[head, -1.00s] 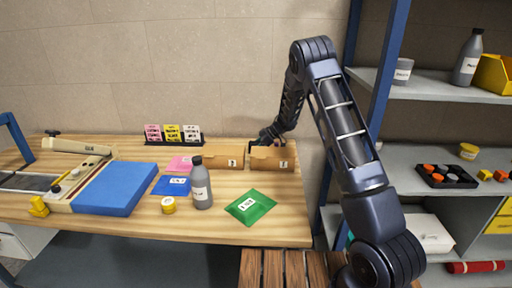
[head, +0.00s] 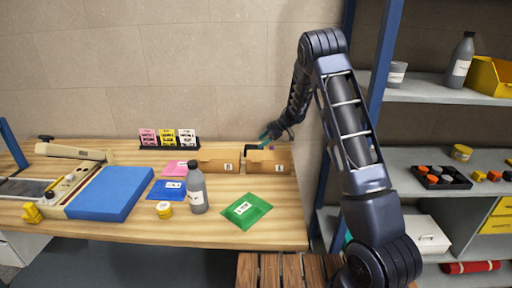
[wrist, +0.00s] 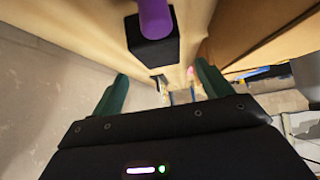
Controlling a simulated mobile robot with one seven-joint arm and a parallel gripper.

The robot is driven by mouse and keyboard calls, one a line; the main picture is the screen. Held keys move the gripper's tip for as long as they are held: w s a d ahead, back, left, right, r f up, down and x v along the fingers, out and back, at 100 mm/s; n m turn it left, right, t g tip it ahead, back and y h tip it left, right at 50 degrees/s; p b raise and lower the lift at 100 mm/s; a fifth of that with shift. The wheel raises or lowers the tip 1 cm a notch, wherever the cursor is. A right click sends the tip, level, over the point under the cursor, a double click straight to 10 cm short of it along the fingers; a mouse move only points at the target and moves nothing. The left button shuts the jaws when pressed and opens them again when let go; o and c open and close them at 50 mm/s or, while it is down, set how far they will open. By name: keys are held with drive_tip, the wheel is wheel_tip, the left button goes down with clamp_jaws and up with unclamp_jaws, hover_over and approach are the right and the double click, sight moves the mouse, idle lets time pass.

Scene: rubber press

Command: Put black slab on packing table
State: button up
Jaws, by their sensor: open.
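I cannot say for sure which thing is the black slab. A dark flat plate (head: 18,189) lies at the far left of the table, by the cream machine. In the wrist view a black block (wrist: 153,48) with a purple rounded part lies just beyond my fingers, against the wooden surface.
Two cardboard boxes (head: 218,161) stand at the table's back right. A shelf unit (head: 430,160) stands right; a slatted wooden surface (head: 285,272) is in front.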

drive_tip(key=shift+v, duration=2)
